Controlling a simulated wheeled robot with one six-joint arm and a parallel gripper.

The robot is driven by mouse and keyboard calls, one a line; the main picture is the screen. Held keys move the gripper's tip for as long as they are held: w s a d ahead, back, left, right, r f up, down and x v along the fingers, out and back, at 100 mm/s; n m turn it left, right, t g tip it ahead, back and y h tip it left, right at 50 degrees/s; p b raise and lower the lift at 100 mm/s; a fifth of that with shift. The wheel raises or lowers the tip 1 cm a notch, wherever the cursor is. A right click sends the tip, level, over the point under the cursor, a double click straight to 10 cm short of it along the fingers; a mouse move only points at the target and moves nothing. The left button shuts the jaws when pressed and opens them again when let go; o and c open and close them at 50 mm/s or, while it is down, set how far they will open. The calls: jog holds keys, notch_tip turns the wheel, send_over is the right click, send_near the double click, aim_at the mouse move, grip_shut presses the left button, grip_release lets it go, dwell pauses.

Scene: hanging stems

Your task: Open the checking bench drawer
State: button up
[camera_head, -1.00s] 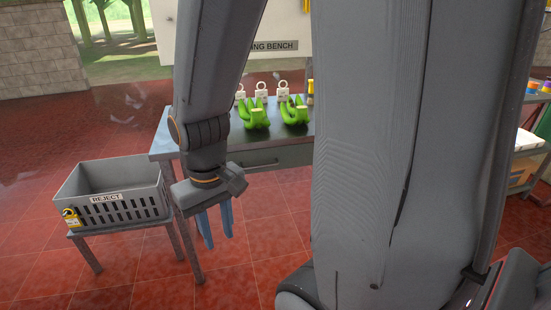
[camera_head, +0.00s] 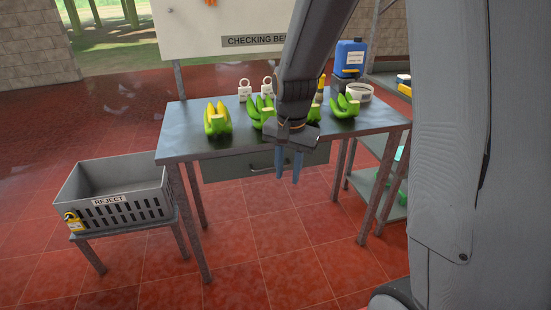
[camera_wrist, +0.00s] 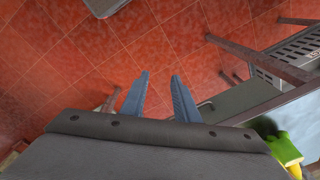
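The checking bench (camera_head: 182,132) has a grey top, and its sign stands behind it. The grey drawer (camera_head: 222,167) is under the front edge and looks shut. Its bar handle (camera_head: 262,169) shows just left of my gripper (camera_head: 288,179), whose blue fingers hang in front of the drawer's right part. The fingers are apart with nothing between them. In the wrist view, my gripper (camera_wrist: 160,75) points over the floor. The drawer front (camera_wrist: 238,100) and handle (camera_wrist: 205,104) are to the right of the fingers, not gripped. My wrist hides part of the bench top.
A grey reject crate (camera_head: 112,203) stands on a low stand at left. A blue jug (camera_head: 350,58) and a shelf (camera_head: 376,193) are at right. The floor before the drawer is clear.

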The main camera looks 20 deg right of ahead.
aim_at(271, 162)
jog(key=w+f+m+t+p, duration=0.1)
jog(key=w+f+m+p, duration=0.2)
jog(key=w+m, duration=1.05)
jog(key=shift+w+f+n+p, duration=0.3)
jog(key=shift+w+f+n, duration=0.2)
jog(key=shift+w+f, duration=0.65)
jog(key=shift+w+f+n+p, duration=0.25)
jog(key=shift+w+f+n, duration=0.4)
jog(key=shift+f, duration=0.8)
jog(key=shift+w+f+n+p, duration=0.3)
jog(key=shift+w+f+n, duration=0.1)
jog(key=shift+w+f, duration=0.8)
jog(key=shift+s, duration=0.15)
jog(key=shift+c, duration=0.3)
grip_shut()
